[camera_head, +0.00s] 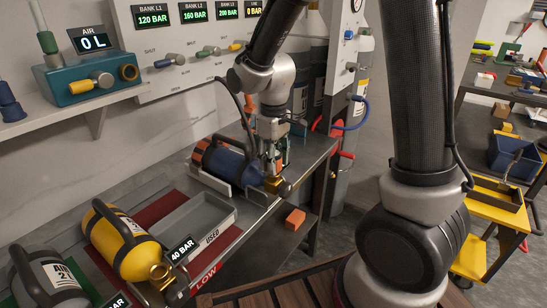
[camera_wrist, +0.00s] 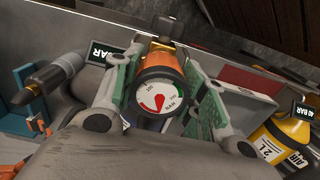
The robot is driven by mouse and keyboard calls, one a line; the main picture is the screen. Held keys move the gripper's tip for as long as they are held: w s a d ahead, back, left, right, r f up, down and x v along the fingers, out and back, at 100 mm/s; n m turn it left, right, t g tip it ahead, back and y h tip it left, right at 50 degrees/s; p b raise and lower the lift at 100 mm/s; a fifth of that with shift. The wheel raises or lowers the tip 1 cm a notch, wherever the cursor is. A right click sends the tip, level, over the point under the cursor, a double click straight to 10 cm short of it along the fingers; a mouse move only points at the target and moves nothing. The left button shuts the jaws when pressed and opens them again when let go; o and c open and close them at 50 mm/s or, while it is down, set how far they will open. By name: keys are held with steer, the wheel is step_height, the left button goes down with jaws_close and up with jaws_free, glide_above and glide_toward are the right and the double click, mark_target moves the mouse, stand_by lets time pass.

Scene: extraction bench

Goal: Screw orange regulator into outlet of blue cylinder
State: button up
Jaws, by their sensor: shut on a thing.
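The blue cylinder (camera_head: 228,163) lies on its side in a grey cradle on the bench, with an orange band at its left end. Its brass outlet (camera_head: 275,183) is at the right end, by the bench's edge. My gripper (camera_head: 270,158) is at that end, pointing down. In the wrist view my gripper (camera_wrist: 165,78) is shut on the orange regulator (camera_wrist: 160,66), its round white gauge facing the camera. Brass (camera_wrist: 160,45) shows just beyond the regulator. I cannot tell whether the regulator is threaded into the outlet. In the head view my fingers hide the regulator.
A yellow cylinder (camera_head: 128,248) and a grey cylinder (camera_head: 47,278) lie to the left on the bench. A grey tray marked USED (camera_head: 205,226) is between the blue and yellow cylinders. An orange block (camera_head: 296,218) sits lower, beyond the bench edge. A gauge panel stands behind.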

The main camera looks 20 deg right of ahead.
steer(key=shift+f, duration=0.15)
steer(key=m, duration=0.9)
steer(key=o, duration=1.3)
step_height(320, 180, up, 12)
